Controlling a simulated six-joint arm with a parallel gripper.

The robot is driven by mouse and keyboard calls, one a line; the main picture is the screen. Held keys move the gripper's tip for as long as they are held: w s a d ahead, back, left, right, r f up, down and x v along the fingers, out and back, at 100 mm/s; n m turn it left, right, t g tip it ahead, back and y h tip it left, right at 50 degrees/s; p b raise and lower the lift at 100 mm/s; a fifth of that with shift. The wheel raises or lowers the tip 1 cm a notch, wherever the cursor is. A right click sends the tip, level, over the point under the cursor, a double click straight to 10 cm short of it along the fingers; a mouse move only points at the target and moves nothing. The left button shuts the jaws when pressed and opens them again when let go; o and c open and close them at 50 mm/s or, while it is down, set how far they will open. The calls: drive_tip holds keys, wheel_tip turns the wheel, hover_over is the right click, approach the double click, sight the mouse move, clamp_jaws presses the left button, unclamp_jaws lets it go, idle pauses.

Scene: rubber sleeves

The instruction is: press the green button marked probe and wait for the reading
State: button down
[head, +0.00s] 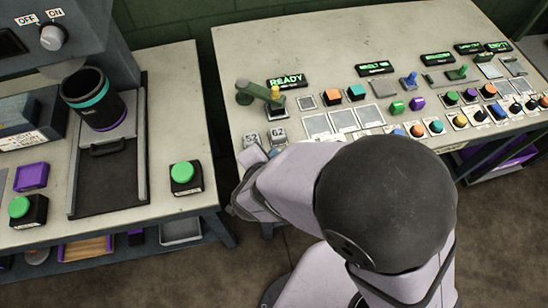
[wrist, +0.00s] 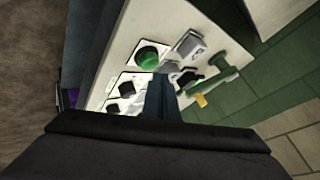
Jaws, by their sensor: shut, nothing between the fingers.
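In the wrist view a round green button (wrist: 147,57) sits in a dark collar on a white plate at the end of the panel. I cannot read its marking. My gripper (wrist: 160,92) is shut and empty, its dark fingertips close by the button on its lower right in the picture. I cannot tell whether they touch anything. In the head view my arm hides this button and my fingertips. A green READY display (head: 286,81) is lit at the back of the panel bench. Two grey tags reading 52 (head: 252,141) and 62 (head: 277,135) stand in front of it.
A green lever with a yellow part (head: 262,94) stands near the tags. Several coloured buttons and knobs fill the panel (head: 330,40) to the right. The left bench holds green buttons on black boxes (head: 183,174) (head: 20,208) and a dark cup (head: 95,105). A floor gap separates the benches.

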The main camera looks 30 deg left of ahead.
drive_tip(key=shift+f, duration=0.2)
drive_tip(key=shift+f, duration=0.25)
drive_tip(key=shift+f+b, duration=0.4)
drive_tip(key=shift+b, duration=0.1)
idle(0.6)
drive_tip(key=shift+r, duration=0.15)
idle(0.3)
drive_tip(key=shift+r+p, duration=0.7)
drive_tip(key=shift+p, duration=0.3)
drive_tip(key=shift+r, duration=0.1)
wheel_tip(320, 180, up, 5)
drive_tip(key=p, duration=0.5)
idle(0.5)
